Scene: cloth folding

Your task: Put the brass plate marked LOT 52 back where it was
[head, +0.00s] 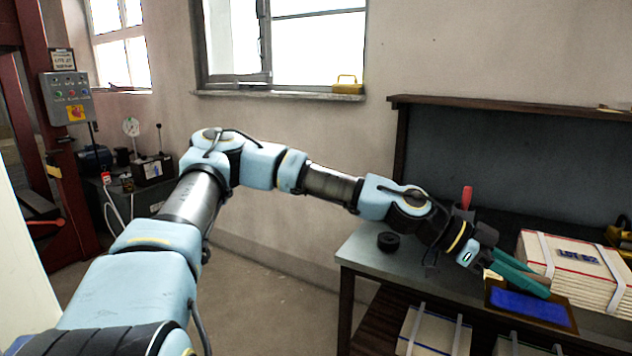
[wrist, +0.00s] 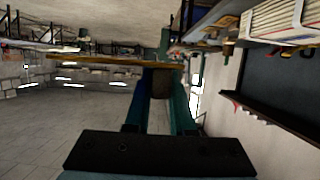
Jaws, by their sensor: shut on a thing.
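My gripper (head: 543,283) has teal fingers and is over the front right part of the workbench. It is shut on a flat brass-edged plate with a blue face (head: 530,304), held near the bench's front edge. No lettering on this plate is legible. In the wrist view the plate (wrist: 105,62) shows edge-on as a thin brass strip across the fingertips (wrist: 162,80), with a dark brown block between the fingers. A strapped white stack (head: 570,285) beside the gripper bears blurred blue letters like LOT 52. I cannot tell whether the plate touches the bench.
The grey-topped workbench (head: 365,257) has a dark back panel (head: 510,155). A black round object (head: 388,241) and a red-handled tool (head: 467,196) are on the bench left of the stack. More strapped bundles (head: 432,333) lie on the shelf below. The bench's left end is mostly clear.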

